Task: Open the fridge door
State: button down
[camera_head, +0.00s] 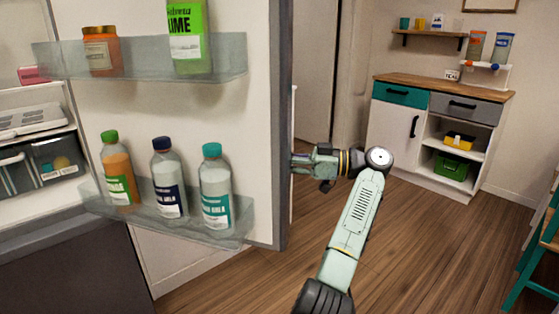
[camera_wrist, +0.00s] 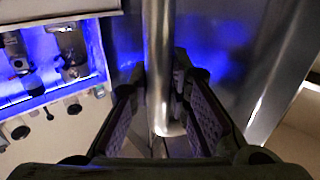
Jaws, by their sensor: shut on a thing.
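The fridge door (camera_head: 262,120) stands wide open in the head view, its inner side and bottle shelves facing me. The open fridge interior (camera_head: 30,120) shows at the left. My gripper (camera_head: 297,162) is at the outer side of the door, past its edge, and its fingertips are hidden there. In the wrist view, the vertical metal door handle (camera_wrist: 159,70) stands between the two fingers of my gripper (camera_wrist: 168,115), which are shut on it near its lower end. The shiny door face (camera_wrist: 225,40) is behind it.
Door shelves hold several bottles, such as the green lime bottle (camera_head: 188,40) and the teal-capped bottle (camera_head: 215,185). A cabinet (camera_head: 395,130) stands at the back right, and a teal stool (camera_head: 535,250) at the right edge. Wooden floor (camera_head: 420,250) between is clear.

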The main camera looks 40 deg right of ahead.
jog(key=shift+w+a, duration=0.1)
jog(key=shift+a, duration=0.05)
jog(key=c, duration=1.7)
grip_release()
jog(key=shift+w+a, duration=0.1)
jog(key=shift+o, duration=1.1)
jog(key=shift+d, duration=0.2)
jog(key=v, duration=0.7)
jog(key=shift+s, duration=0.3)
jog(key=shift+d, duration=0.1)
